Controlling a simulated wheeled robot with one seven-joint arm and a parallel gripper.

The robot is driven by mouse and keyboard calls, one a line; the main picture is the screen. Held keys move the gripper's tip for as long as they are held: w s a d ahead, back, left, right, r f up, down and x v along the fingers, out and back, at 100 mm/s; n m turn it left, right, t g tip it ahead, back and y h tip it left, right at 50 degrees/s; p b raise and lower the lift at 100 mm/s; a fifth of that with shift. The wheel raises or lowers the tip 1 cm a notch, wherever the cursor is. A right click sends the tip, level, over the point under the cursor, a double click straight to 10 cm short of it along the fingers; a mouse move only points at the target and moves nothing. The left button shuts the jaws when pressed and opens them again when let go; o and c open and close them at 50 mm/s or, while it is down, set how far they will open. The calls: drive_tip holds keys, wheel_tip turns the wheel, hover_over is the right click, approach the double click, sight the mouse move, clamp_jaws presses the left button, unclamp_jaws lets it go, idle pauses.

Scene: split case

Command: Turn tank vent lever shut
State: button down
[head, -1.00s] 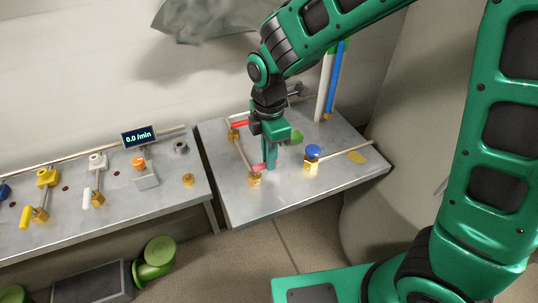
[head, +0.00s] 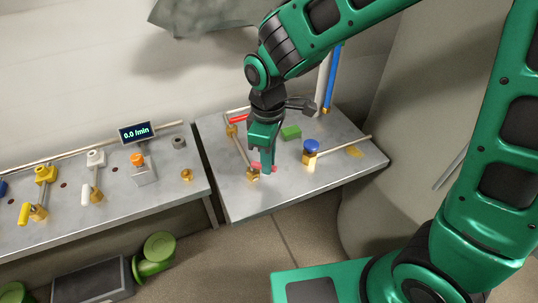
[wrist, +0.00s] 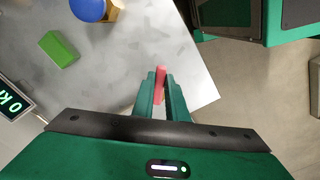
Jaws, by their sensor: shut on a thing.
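A short pinkish-red lever (head: 258,165) sits on a brass valve (head: 252,175) near the front edge of the right metal table; I take it to be the tank vent lever. My gripper (head: 267,170) points down over it, just right of the brass valve. In the wrist view my gripper (wrist: 161,76) is shut on the lever (wrist: 160,84), which shows as a pinkish bar between the two green fingers. The fingers partly hide the lever in the head view, and the brass valve is out of sight in the wrist view.
On the right table (head: 225,200) stand a blue-knobbed valve (head: 311,146), a green block (head: 291,132) and another red lever (head: 238,118). White and blue upright pipes (head: 331,80) rise behind. The left table holds several valves and a display (head: 136,132) reading 0.0 /min.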

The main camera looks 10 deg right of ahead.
drive_tip(key=m, duration=0.2)
drive_tip(key=s+a+m, duration=0.1)
drive_tip(key=m, duration=0.1)
drive_tip(key=shift+a+r+m, duration=0.1)
drive_tip(key=shift+a+m, duration=0.05)
drive_tip(key=shift+m, duration=0.15)
drive_tip(key=shift+s+a+m, duration=0.1)
drive_tip(key=shift+a+m, duration=0.15)
drive_tip(key=shift+m, duration=0.6)
drive_tip(key=shift+s+a+m, duration=0.15)
drive_tip(key=shift+a+m, duration=0.1)
drive_tip(key=shift+m, duration=0.65)
drive_tip(key=shift+s+a+m, duration=0.1)
drive_tip(key=shift+a+m, duration=0.15)
drive_tip(key=shift+m, duration=0.6)
drive_tip(key=c, duration=1.9)
unclamp_jaws()
drive_tip(key=shift+o, duration=0.7)
drive_tip(key=shift+s, duration=0.1)
